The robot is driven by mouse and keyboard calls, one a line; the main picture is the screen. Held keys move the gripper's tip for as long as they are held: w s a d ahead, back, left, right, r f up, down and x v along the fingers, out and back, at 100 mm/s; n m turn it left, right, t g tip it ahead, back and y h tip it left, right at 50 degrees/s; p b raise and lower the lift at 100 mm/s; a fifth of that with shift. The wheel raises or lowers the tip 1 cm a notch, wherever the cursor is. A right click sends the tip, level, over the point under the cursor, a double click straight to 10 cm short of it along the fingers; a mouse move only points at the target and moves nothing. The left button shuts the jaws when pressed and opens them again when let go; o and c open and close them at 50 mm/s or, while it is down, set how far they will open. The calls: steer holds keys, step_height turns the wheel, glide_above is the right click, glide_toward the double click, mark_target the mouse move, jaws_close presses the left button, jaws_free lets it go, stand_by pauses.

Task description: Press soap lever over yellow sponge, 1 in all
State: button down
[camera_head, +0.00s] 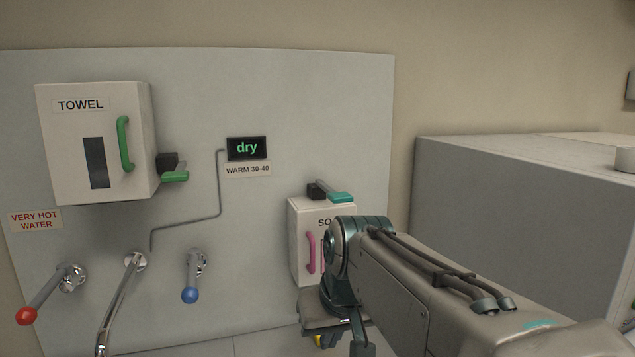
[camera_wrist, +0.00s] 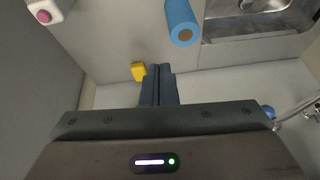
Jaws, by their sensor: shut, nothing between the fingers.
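The soap dispenser (camera_head: 308,222) is a white wall box at the right of the grey panel, its label partly hidden by my arm. Its teal lever (camera_head: 341,194) sticks out at the top on a black mount, and a pink handle (camera_head: 311,252) is on its front. The yellow sponge (camera_wrist: 138,71) lies just left of my fingertips in the wrist view; I cannot tell the gap in depth. In the head view only a bit of yellow (camera_head: 318,341) shows beside my wrist. My gripper (camera_wrist: 158,68) is shut and empty.
A towel box (camera_head: 70,150) with a green lever hangs at left. Below are a red-tipped tap handle (camera_head: 27,315), a spout and a blue-tipped handle (camera_head: 190,294). A blue roll (camera_wrist: 182,22) and a metal sink (camera_wrist: 260,22) show in the wrist view. A grey cabinet (camera_head: 520,210) stands right.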

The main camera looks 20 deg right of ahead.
steer(key=w+d+r+t, duration=0.1)
steer(key=w+d+r, duration=0.3)
steer(key=r, duration=0.5)
steer(key=w+d+r+t, duration=0.2)
steer(key=w+d+r, duration=0.2)
steer(key=r, duration=0.6)
steer(key=w+d+r+t+p, duration=0.1)
steer(key=w+d+r, duration=0.3)
steer(key=r, duration=0.6)
steer(key=w, duration=0.2)
steer(key=shift+w+d+y, duration=0.3)
steer(key=shift+w, duration=0.05)
steer(key=shift+f, duration=0.1)
glide_above(339, 194)
steer(key=s, duration=0.2)
steer(key=f, duration=0.6)
steer(key=d+f, duration=0.1)
steer(key=f, duration=0.2)
steer(key=shift+s+a+f, duration=0.2)
steer(key=shift+s+f, duration=0.05)
steer(key=shift+f, duration=0.35)
steer(key=shift+w+f, duration=0.1)
steer(key=shift+f, duration=0.25)
steer(key=shift+f+t, duration=0.15)
steer(key=shift+t, duration=0.15)
